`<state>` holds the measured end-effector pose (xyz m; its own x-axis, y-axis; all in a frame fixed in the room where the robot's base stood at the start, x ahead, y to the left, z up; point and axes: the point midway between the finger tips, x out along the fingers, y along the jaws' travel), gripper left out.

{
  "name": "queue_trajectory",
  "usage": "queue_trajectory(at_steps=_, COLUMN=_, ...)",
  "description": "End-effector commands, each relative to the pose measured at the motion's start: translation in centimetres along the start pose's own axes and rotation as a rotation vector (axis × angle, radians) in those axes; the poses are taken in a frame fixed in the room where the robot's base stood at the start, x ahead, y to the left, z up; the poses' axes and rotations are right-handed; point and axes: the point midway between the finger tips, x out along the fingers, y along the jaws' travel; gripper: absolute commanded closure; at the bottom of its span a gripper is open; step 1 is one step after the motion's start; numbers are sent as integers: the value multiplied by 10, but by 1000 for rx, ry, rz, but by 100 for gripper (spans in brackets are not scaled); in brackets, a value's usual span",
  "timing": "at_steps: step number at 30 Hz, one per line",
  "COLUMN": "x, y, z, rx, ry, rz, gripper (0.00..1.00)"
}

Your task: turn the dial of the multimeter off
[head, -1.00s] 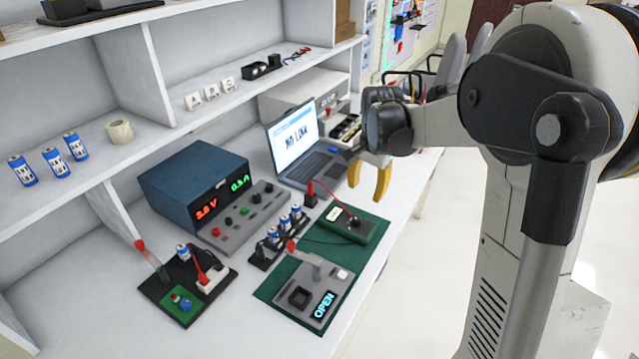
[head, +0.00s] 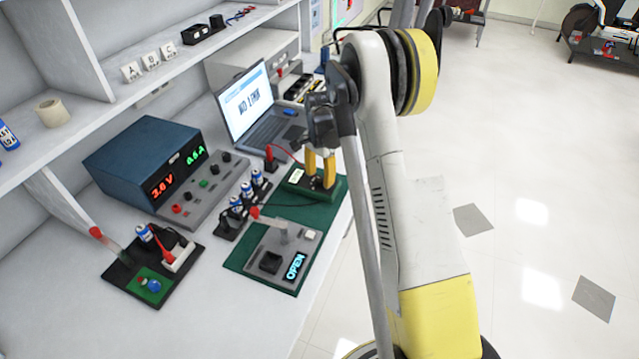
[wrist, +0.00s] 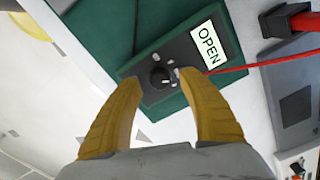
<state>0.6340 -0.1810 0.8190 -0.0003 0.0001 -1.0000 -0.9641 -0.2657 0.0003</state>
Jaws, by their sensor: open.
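The multimeter (head: 299,180) is a dark green box on the green mat (head: 331,212), near the bench's right edge. In the wrist view, the multimeter (wrist: 185,48) has a lit display (wrist: 208,43) reading OPEN and a round black dial (wrist: 160,77) with a white mark. My gripper (head: 320,183) points down over the dial end in the head view. Its yellow fingers (wrist: 162,82) are apart, one on each side of the dial in the wrist view. I cannot tell whether they touch it. In the head view the fingers partly hide the dial.
A fixture with an OPEN display (head: 283,250) sits on the mat's near part. A red lead (wrist: 265,62) runs from the multimeter to a block. The laptop (head: 262,112) stands behind, and the blue power supply (head: 150,165) stands left.

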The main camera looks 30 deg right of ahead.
Motion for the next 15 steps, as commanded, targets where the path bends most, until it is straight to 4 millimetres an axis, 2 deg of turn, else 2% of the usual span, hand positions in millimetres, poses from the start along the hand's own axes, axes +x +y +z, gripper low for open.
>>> queue_trajectory(at_steps=1, x=7, y=0, z=0, rx=0, ry=0, rz=0, gripper=52)
queue_trajectory(at_steps=4, x=13, y=0, z=0, rx=0, ry=0, rz=0, gripper=52)
queue_trajectory(at_steps=13, x=15, y=0, z=0, rx=-1, ry=0, rz=0, gripper=52)
queue_trajectory(at_steps=14, x=15, y=0, z=0, rx=-1, ry=0, rz=0, gripper=56)
queue_trajectory(at_steps=15, x=15, y=0, z=0, rx=-1, ry=0, rz=0, gripper=68)
